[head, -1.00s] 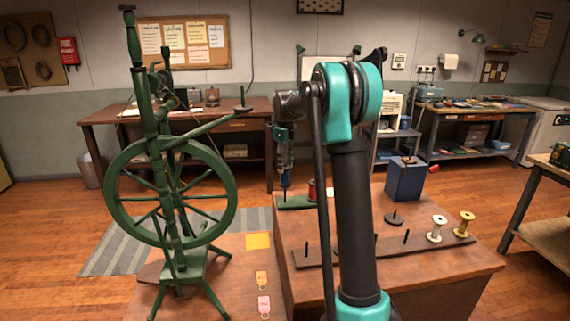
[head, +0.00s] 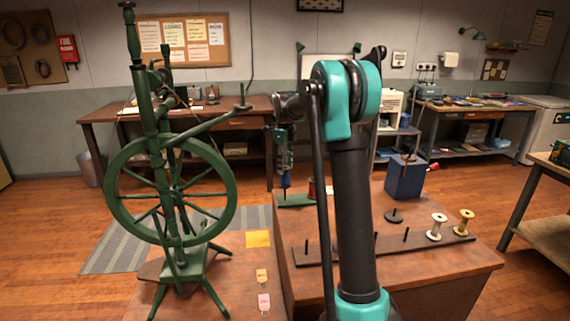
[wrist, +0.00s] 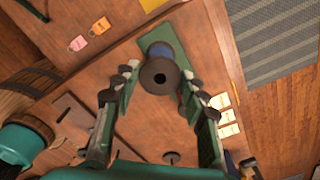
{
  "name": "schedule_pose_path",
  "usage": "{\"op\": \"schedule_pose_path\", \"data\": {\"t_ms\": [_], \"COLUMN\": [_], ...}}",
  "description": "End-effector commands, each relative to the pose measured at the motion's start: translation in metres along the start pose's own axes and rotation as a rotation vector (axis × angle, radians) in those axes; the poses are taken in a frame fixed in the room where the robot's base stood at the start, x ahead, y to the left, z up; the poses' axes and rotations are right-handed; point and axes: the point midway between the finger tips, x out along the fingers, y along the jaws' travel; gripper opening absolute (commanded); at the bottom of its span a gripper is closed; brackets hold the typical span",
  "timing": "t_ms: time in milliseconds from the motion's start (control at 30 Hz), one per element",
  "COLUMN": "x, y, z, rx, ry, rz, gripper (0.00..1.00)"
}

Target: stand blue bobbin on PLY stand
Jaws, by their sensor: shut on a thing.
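The blue bobbin (head: 285,181) is upright in my gripper (head: 285,166), above or on one end of a flat green stand (head: 294,201). The head view does not clearly show whether it touches the stand. In the wrist view, the fingers (wrist: 160,88) are on both sides of the bobbin, whose dark round end (wrist: 159,76) faces the camera. Its blue body (wrist: 158,49) shows beyond that end, over the green stand (wrist: 176,44). A red bobbin (head: 312,189) stands at the stand's other end, partly hidden by my arm. No PLY lettering is readable.
A dark peg rack (head: 455,238) carries a white bobbin (head: 437,227) and a yellow bobbin (head: 464,222). A round peg base (head: 394,217) and blue box (head: 405,178) stand behind it. A green spinning wheel (head: 172,190) is left. Tags (head: 263,276) lie in front.

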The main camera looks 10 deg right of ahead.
Motion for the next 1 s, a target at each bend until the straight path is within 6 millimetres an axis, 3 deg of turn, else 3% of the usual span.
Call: {"op": "schedule_pose_path", "data": {"t_ms": [1000], "x": [0.037], "y": [0.0], "z": [0.0], "rx": [0.0], "ry": [0.0], "rz": [0.0], "gripper": [0.26]}}
